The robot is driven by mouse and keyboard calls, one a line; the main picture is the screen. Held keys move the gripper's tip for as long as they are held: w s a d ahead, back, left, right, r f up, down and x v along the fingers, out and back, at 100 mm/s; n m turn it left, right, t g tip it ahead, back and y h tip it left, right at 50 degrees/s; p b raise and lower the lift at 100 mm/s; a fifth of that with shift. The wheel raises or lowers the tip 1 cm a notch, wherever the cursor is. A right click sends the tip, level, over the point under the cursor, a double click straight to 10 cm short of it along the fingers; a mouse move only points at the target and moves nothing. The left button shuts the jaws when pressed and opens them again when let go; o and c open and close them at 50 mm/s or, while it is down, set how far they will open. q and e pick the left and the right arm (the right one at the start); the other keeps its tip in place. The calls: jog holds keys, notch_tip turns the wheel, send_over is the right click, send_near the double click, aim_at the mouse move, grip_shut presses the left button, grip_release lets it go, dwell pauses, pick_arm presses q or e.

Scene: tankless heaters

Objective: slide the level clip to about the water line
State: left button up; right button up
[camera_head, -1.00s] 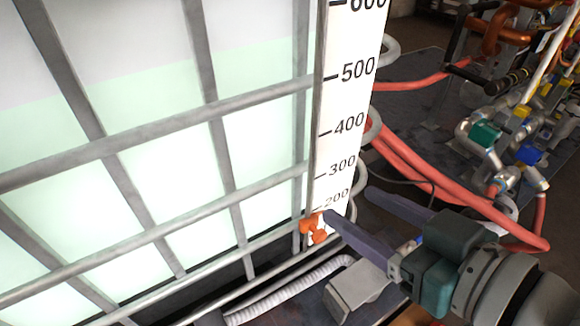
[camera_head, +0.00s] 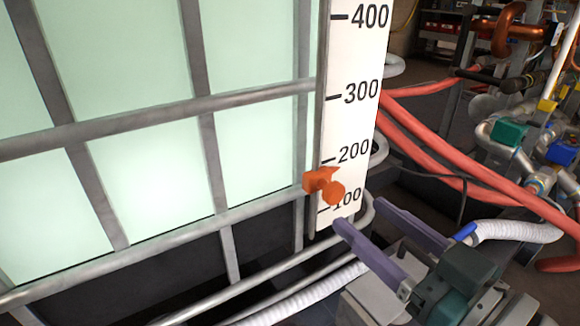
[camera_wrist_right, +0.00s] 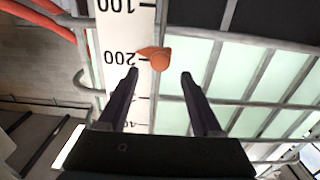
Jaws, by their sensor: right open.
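My right gripper (camera_head: 360,213) is open and empty. In the head view its fingertips appear just below and right of the clip. In the right wrist view the clip (camera_wrist_right: 155,57) appears between and just past the open fingertips (camera_wrist_right: 158,74), closer to the left finger. The caged tank (camera_head: 150,185) looks pale green throughout the visible part. The water line is not visible in the head view now. My left gripper is not in view.
Grey cage bars (camera_head: 150,122) cross the tank beside the scale. Red hoses (camera_head: 450,165) and a white corrugated hose (camera_head: 515,232) run at the right, near pipework with valves. Grey tubes pass below the clip.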

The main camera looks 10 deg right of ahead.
aim_at(338, 196)
jog(key=b+x, duration=0.2)
jog(key=x, duration=0.4)
jog(key=shift+w+a, duration=0.1)
jog(key=shift+w, duration=0.2)
jog(key=shift+c, duration=0.4)
grip_shut()
dwell(0.6)
